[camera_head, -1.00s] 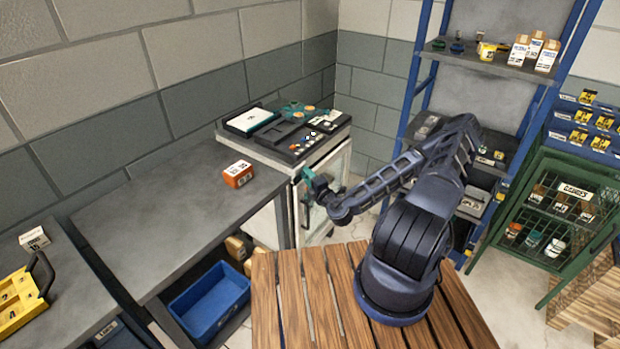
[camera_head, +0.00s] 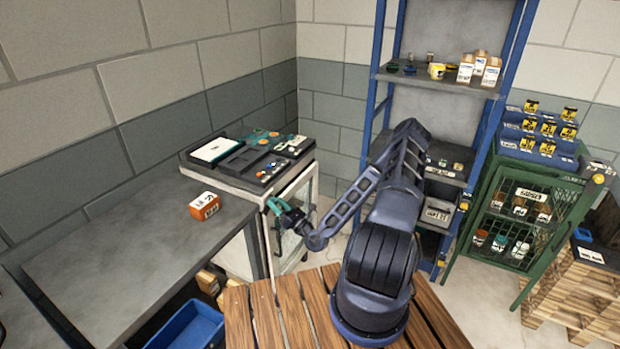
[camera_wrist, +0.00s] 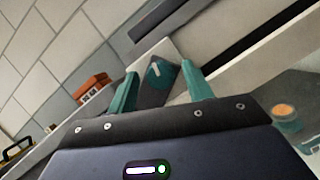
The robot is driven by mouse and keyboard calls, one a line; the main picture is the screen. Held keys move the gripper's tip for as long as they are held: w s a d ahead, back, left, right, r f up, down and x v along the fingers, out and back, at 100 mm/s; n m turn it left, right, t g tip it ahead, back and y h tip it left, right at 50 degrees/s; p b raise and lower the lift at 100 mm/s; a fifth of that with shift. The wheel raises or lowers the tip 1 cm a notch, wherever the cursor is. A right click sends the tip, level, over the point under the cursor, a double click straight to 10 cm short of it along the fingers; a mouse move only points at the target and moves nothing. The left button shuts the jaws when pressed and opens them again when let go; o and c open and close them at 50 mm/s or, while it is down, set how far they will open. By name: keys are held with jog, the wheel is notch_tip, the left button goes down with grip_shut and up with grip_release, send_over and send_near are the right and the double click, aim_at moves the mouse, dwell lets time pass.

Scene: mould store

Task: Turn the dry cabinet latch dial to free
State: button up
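The dry cabinet (camera_head: 264,240) is pale with a glazed door and stands past the end of the grey bench in the head view. My gripper (camera_head: 275,204) is at its front upper edge, and the dial is hidden there. In the wrist view, a teal round dial (camera_wrist: 157,71) with a white mark sits on a dark plate on the pale cabinet front. My gripper (camera_wrist: 160,69) is open, its teal fingers one on each side of the dial. I cannot tell whether they touch it.
An orange labelled box (camera_head: 204,206) stands on the grey bench (camera_head: 130,240). Dark trays (camera_head: 245,160) lie on the cabinet top. A blue shelf rack (camera_head: 492,130) and a green mesh cabinet (camera_head: 480,225) stand right. A slatted wooden surface (camera_head: 255,315) lies below my arm.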

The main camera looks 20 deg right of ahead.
jog(key=n+g+y, duration=0.1)
jog(key=n, duration=0.2)
jog(key=n+g+y, duration=0.1)
jog(key=n+y, duration=0.1)
jog(key=n, duration=0.2)
jog(key=shift+w+d+n+y, duration=0.1)
jog(key=shift+n+y, duration=0.2)
jog(key=v, duration=1.1)
jog(key=s+r+n+g+h, duration=0.3)
jog(key=r+n+g, duration=0.3)
jog(key=r, duration=0.3)
jog(key=s+r+n+g+h, duration=0.3)
jog(key=s+r+n+g, duration=0.2)
jog(key=r+n+g, duration=0.2)
jog(key=s+r+n+g+h, duration=0.3)
jog(key=r+n+g, duration=0.4)
jog(key=r+n, duration=0.3)
jog(key=shift+s+r, duration=0.5)
jog(key=shift+r, duration=0.6)
